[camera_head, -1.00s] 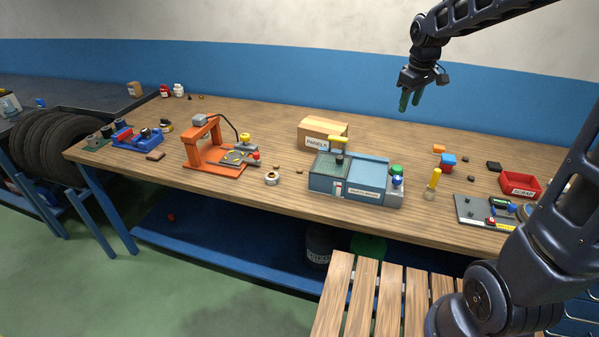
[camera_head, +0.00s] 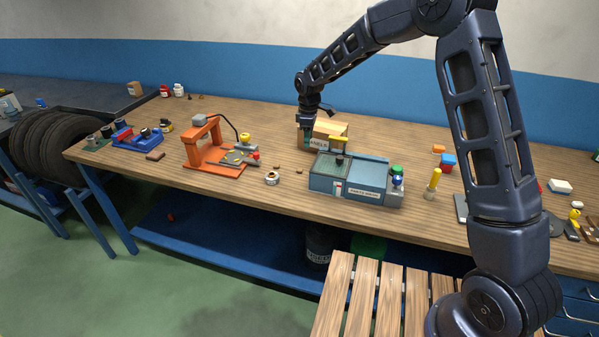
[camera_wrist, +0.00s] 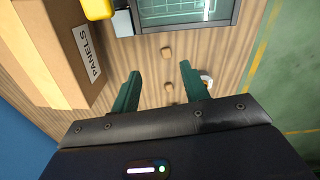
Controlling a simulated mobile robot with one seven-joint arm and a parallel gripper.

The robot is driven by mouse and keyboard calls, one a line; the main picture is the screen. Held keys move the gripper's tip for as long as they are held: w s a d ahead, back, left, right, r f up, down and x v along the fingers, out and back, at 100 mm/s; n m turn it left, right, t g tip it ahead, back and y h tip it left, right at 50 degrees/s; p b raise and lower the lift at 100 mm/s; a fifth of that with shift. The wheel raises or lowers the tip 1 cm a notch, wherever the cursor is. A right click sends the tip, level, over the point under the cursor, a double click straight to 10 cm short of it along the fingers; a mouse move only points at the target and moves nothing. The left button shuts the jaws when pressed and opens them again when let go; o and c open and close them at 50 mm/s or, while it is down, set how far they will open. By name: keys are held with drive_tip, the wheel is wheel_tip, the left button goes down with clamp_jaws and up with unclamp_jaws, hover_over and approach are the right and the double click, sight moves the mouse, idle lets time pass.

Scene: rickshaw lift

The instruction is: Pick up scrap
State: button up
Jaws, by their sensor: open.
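Two small brown scrap pieces lie on the workbench left of the blue-grey machine: one piece (camera_head: 279,168) and another piece (camera_head: 299,170). In the wrist view, one scrap piece (camera_wrist: 166,52) lies beyond the fingertips, and the other scrap piece (camera_wrist: 168,87) shows between the green fingers. My gripper (camera_head: 305,146) points down beside the PANELS box, above the bench. In the wrist view my gripper (camera_wrist: 159,76) is open and empty. The red scrap bin at the right is mostly hidden behind my arm.
The cardboard PANELS box (camera_head: 330,129) stands close beside my gripper. The blue-grey machine (camera_head: 350,180) is to the right. A white roll (camera_head: 272,178) lies near the front edge, and an orange press (camera_head: 205,150) stands left. Bare bench surrounds the scrap.

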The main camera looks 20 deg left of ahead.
sight(299, 169)
drive_tip(key=shift+n, duration=0.4)
drive_tip(key=a+f, duration=0.1)
drive_tip(key=f, duration=0.3)
drive_tip(key=a+f, duration=0.1)
drive_tip(key=f, duration=0.4)
drive_tip(key=s+a+f, duration=0.1)
drive_tip(key=f, duration=0.3)
drive_tip(key=shift+a+f, duration=0.2)
drive_tip(key=shift+f, duration=0.15)
clamp_jaws()
